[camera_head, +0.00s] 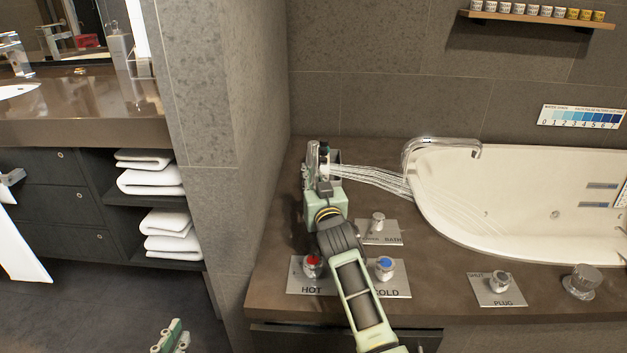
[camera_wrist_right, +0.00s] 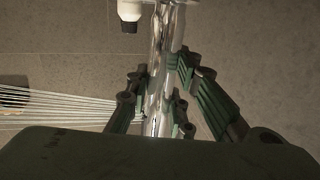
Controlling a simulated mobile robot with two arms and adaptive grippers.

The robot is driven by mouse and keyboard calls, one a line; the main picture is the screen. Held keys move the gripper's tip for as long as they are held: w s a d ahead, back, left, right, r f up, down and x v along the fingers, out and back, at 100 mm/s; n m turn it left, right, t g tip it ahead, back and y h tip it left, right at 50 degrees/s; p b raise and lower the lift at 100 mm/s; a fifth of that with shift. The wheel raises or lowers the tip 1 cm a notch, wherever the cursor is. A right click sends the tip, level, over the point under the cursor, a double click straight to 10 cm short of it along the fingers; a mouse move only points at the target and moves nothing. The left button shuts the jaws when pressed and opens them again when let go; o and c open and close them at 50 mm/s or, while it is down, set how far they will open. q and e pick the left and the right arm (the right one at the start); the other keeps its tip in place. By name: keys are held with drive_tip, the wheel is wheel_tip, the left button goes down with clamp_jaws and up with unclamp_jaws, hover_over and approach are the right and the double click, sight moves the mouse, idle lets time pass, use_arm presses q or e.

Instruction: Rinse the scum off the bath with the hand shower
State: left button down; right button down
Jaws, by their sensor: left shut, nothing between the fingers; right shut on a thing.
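My right gripper (camera_head: 322,172) is shut on the chrome hand shower (camera_head: 313,158), above the brown deck left of the bath. The right wrist view shows the shower's shiny handle (camera_wrist_right: 165,60) between the fingers (camera_wrist_right: 158,105). Water jets stream from it rightward to the left rim of the cream bath (camera_head: 520,190). Fine streaks show on the bath's inner left wall; I cannot tell whether they are water or scum. My left gripper (camera_head: 172,338) is at the bottom edge, low over the floor, shut and empty, away from the bath.
A chrome spout (camera_head: 440,143) arches over the bath's rim. The deck holds a red HOT knob (camera_head: 312,262), a blue COLD knob (camera_head: 385,265), a shower/bath knob (camera_head: 378,220) and a PLUG knob (camera_head: 500,281). A grey wall (camera_head: 225,160) separates the towel shelves from the bath.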

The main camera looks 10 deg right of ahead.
drive_tip(key=c, duration=1.6)
unclamp_jaws()
drive_tip(key=shift+r, duration=0.1)
drive_tip(key=shift+o, duration=0.6)
drive_tip(key=shift+s, duration=0.15)
drive_tip(key=s, duration=1.1)
drive_tip(key=shift+s, duration=0.4)
drive_tip(key=shift+a, duration=0.1)
